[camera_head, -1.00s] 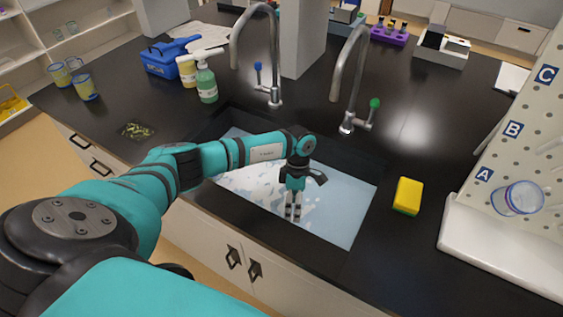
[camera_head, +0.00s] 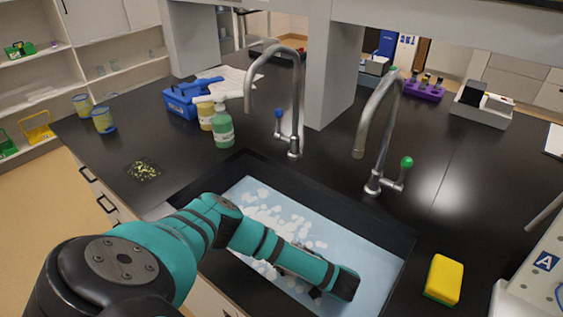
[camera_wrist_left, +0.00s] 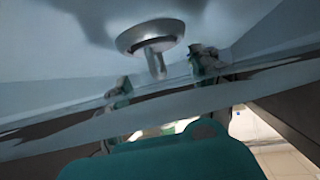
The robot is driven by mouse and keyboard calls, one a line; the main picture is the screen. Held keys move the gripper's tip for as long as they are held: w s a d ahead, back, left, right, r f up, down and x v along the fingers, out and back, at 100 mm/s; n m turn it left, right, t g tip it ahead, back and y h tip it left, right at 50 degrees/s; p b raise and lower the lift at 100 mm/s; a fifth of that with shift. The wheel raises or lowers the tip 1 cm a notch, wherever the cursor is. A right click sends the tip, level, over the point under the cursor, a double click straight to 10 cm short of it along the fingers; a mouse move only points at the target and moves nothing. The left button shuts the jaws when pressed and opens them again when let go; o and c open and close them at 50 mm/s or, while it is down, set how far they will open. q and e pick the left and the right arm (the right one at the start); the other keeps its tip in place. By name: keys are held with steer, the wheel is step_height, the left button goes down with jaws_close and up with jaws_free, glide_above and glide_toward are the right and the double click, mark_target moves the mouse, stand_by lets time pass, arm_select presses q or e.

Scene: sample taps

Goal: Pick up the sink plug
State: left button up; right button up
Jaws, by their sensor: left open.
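The sink plug (camera_wrist_left: 152,36) shows in the left wrist view as a round metal disc with a short stem, at the top middle. My left gripper (camera_wrist_left: 163,70) is open in that view, with one finger to each side of the stem's end. I cannot tell whether either finger touches it. In the head view my left arm reaches down into the sink (camera_head: 400,243), which holds bluish water with foam. The gripper is mostly hidden there by my arm and the water, and the plug cannot be seen. My right gripper is not in view.
Two curved taps, one with a blue handle (camera_head: 278,113) and one with a green handle (camera_head: 406,162), stand behind the sink. A yellow sponge (camera_head: 445,278) lies at its right. A green soap bottle (camera_head: 223,128) and a blue carrier (camera_head: 187,97) stand at the back left.

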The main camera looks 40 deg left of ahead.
arm_select(q)
steer(key=shift+a+f+p, duration=0.25)
steer(key=shift+a+p, duration=0.15)
steer(key=shift+a, duration=0.2)
steer(key=shift+a+f, duration=0.25)
steer(key=shift+a, duration=0.1)
steer(key=shift+w, duration=0.1)
jaws_close()
